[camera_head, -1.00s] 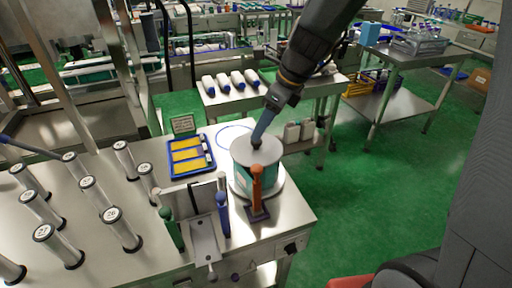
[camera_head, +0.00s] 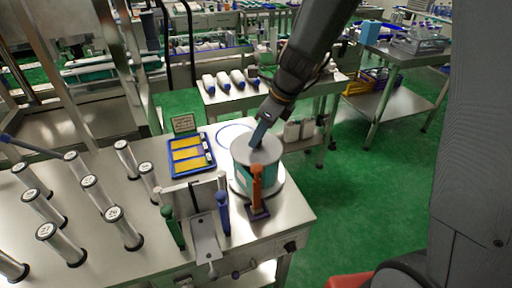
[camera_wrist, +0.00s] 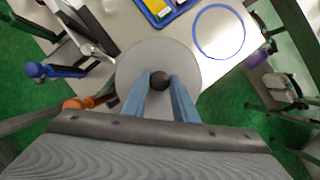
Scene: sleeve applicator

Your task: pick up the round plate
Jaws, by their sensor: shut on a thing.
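The round plate (camera_head: 257,148) is a grey disc with a small dark ball-shaped knob at its centre. In the head view it lies on top of a teal and white cylinder (camera_head: 243,177) on the steel table. In the wrist view the plate (camera_wrist: 135,78) shows from above, and its dark knob (camera_wrist: 159,81) sits between the fingertips. My gripper (camera_wrist: 160,84) reaches down from above with two blue fingers, shut on the knob. In the head view my gripper (camera_head: 257,142) hides the knob. I cannot tell whether the plate is lifted clear of the cylinder.
An orange-handled clamp (camera_head: 257,185) stands close in front of the cylinder. Blue (camera_head: 222,212) and green (camera_head: 171,225) handles stand to its left. A blue tray with yellow pieces (camera_head: 208,143) and a blue ring outline (camera_head: 222,130) lie behind. Several clear tubes stand at left.

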